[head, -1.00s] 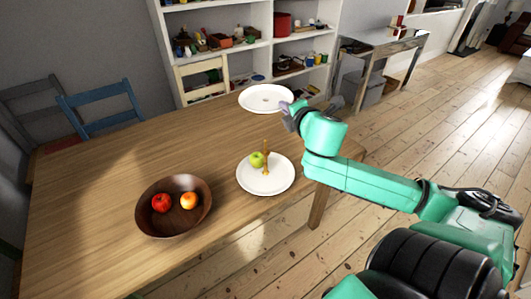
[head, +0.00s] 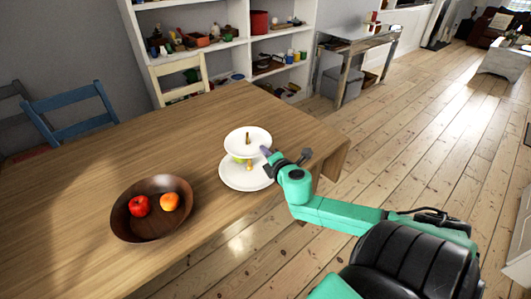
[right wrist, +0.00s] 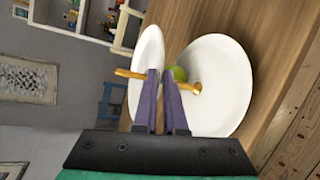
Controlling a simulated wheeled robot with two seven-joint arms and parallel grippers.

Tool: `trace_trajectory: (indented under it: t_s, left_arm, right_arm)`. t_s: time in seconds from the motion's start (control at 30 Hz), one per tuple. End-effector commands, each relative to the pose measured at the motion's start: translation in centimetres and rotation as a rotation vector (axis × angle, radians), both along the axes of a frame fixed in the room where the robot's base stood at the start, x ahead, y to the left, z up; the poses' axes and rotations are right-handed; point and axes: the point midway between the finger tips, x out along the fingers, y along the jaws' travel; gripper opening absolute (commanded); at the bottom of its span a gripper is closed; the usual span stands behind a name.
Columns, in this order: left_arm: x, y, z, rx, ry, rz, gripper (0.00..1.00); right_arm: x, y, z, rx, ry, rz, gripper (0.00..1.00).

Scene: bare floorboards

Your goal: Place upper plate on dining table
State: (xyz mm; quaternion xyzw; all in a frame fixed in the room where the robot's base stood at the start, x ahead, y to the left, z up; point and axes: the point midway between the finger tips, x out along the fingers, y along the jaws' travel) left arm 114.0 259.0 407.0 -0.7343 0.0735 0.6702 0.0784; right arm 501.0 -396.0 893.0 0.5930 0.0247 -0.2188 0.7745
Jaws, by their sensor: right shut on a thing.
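The white upper plate (head: 262,137) is held level above the larger white lower plate (head: 240,184), which rests on the wooden dining table (head: 120,160). A golden stem (head: 248,139) shows above and below the upper plate, which appears to be around it. A green apple sits on the lower plate, mostly hidden in the head view; it shows in the right wrist view (right wrist: 180,74). My right gripper (head: 268,155) is shut on the upper plate's near right rim. I cannot tell whether this plate rests on the stem. My left gripper is not in view.
A brown bowl (head: 121,222) with a red apple (head: 140,206) and an orange fruit (head: 169,201) stands left of the plates. Chairs line the far side. The table's right edge is close to the plates; its middle and far parts are clear.

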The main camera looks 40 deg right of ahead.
Motion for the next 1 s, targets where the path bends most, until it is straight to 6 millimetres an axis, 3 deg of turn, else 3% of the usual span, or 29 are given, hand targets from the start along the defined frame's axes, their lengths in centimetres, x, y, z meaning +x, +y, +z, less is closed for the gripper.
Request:
trace_trajectory:
  t_s: [0.1, 0.13, 0.2, 0.47, 0.63, 0.87, 1.0]
  left_arm:
    - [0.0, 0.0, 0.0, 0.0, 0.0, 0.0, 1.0]
    - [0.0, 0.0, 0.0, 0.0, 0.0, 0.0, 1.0]
    - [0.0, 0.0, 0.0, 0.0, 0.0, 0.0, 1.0]
    - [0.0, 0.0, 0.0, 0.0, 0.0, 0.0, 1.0]
    - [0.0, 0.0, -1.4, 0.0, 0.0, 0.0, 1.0]
    - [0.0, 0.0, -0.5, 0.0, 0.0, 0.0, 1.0]
    - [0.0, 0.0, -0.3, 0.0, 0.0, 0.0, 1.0]
  right_arm:
    - [0.0, 0.0, 0.2, -0.001, -0.002, 0.0, 0.0]
    - [0.0, 0.0, 0.1, 0.0, 0.0, -0.001, 0.2]
    - [0.0, 0.0, 0.1, 0.0, 0.0, -0.001, 0.38]
    - [0.0, 0.0, 0.1, 0.0, 0.0, -0.001, 0.38]
    - [0.0, 0.0, -0.9, -0.003, 0.001, 0.0, 0.38]
    - [-3.4, 0.8, 0.5, 0.004, 0.003, -0.004, 0.38]
    - [-6.3, 1.5, 1.3, 0.006, 0.005, -0.004, 0.38]
